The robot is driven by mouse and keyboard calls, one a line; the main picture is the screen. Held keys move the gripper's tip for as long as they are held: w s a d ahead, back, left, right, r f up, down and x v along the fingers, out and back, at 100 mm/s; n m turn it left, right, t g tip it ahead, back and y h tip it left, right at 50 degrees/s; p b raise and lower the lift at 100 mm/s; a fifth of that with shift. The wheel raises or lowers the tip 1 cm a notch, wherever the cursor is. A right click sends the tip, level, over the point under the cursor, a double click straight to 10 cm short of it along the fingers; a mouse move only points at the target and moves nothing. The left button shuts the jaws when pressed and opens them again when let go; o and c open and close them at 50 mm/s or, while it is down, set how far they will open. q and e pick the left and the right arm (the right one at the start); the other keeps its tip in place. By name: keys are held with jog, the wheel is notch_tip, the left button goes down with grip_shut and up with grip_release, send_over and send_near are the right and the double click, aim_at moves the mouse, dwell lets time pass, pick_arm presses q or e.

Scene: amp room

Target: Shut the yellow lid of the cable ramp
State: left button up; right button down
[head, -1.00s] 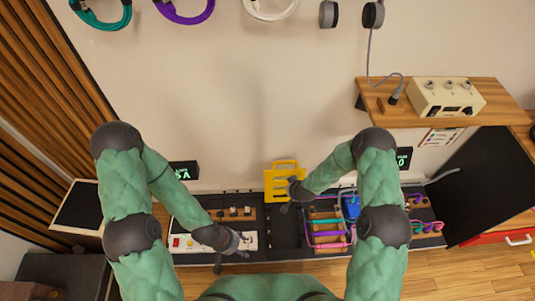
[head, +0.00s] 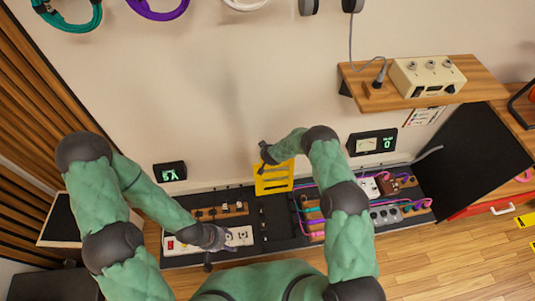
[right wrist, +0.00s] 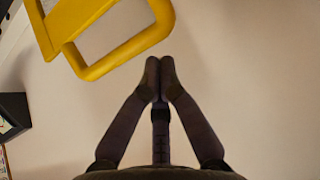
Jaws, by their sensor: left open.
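The yellow lid (head: 275,184) of the cable ramp stands raised at the back of the black ramp base (head: 272,228), near the wall. Its yellow frame also shows at the top of the right wrist view (right wrist: 130,48). My right gripper (head: 264,157) is at the lid's upper edge in the head view and hides part of it. In the right wrist view its fingertips (right wrist: 160,66) are together with nothing between them, just below the yellow frame. I cannot tell if they touch it. My left gripper (head: 220,254) is open, low over the white power strip (head: 240,236).
Colored cables (head: 312,212) and small boxes lie right of the ramp's middle. A wooden shelf (head: 365,100) with a cream device (head: 428,76) juts from the wall at right. Wall above the lid is clear.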

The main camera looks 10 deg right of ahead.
jog(key=shift+b+x, duration=0.45)
jog(key=shift+x, duration=1.2)
jog(key=shift+s, duration=0.1)
